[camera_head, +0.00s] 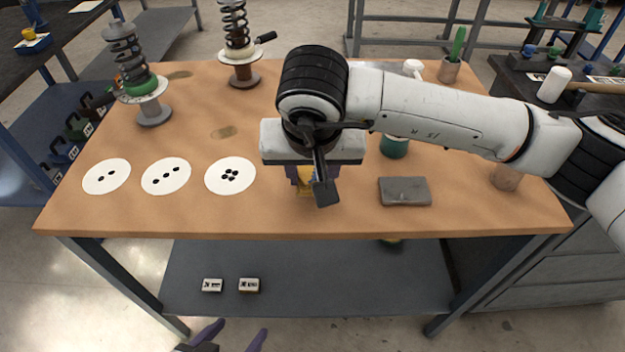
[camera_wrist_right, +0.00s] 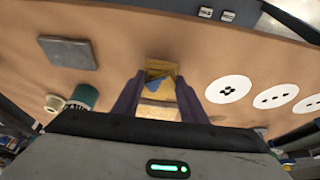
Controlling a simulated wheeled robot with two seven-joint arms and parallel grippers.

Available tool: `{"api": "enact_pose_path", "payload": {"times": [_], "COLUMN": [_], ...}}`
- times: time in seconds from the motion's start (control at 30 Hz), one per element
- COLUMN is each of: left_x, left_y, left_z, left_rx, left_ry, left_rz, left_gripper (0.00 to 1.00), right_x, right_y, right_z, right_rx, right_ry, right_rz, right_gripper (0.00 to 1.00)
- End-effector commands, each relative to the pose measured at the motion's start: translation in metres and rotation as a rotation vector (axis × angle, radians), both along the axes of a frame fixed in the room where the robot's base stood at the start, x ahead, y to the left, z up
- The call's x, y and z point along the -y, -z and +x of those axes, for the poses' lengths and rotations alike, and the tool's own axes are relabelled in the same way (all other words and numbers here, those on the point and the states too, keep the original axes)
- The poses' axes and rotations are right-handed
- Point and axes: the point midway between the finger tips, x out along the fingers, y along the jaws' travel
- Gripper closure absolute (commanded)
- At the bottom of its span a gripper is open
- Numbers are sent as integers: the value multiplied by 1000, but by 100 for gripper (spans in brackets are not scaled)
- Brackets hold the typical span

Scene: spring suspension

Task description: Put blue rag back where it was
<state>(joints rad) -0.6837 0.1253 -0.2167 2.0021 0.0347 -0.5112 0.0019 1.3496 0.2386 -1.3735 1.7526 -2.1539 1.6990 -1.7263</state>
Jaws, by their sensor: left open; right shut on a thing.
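My right gripper (camera_head: 310,184) is over the front middle of the table, pointing down. In the right wrist view its purple fingers (camera_wrist_right: 158,108) are shut on a yellow-and-blue thing (camera_wrist_right: 160,72). The blue shows only as a small patch (camera_wrist_right: 166,83) against the yellow; I cannot tell whether it is the blue rag. In the head view the gripper largely hides this thing. I cannot tell whether it touches the table. My left gripper (camera_head: 232,336) is open and empty, low in front of the table. No other blue rag is clear.
Spring assemblies (camera_head: 150,112) stand at the back left. A green container (camera_head: 394,146) stands behind the grey piece. The wooden tabletop (camera_head: 210,215) is bare at its front left.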

Motion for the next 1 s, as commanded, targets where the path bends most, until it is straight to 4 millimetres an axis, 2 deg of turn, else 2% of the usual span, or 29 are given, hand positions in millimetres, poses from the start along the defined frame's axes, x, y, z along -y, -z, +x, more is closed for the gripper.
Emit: {"api": "enact_pose_path", "payload": {"times": [0.03,0.13,0.37,0.53,0.57,0.63,1.0], "left_x": [0,0,0,0,0,0,0], "left_y": [0,0,0,8,6,5,0], "left_z": [0,0,-2,-2,-3,-3,-3], "left_rx": [0,-1,-3,-6,-6,-7,-4], "left_ry": [0,0,0,-1,0,0,-1], "left_rz": [0,0,-1,-2,-2,-2,-2], "left_gripper": [34,34,34,34,34,34,34], "right_x": [0,0,0,0,0,0,0], "right_y": [10,22,23,29,27,27,23], "right_z": [-1,0,0,0,0,0,0], "right_rx": [-4,-3,0,1,0,0,-1], "right_ry": [0,0,0,0,0,0,0], "right_rz": [0,-1,0,0,0,0,0], "right_gripper": [80,80,80,80,57,45,43]}}
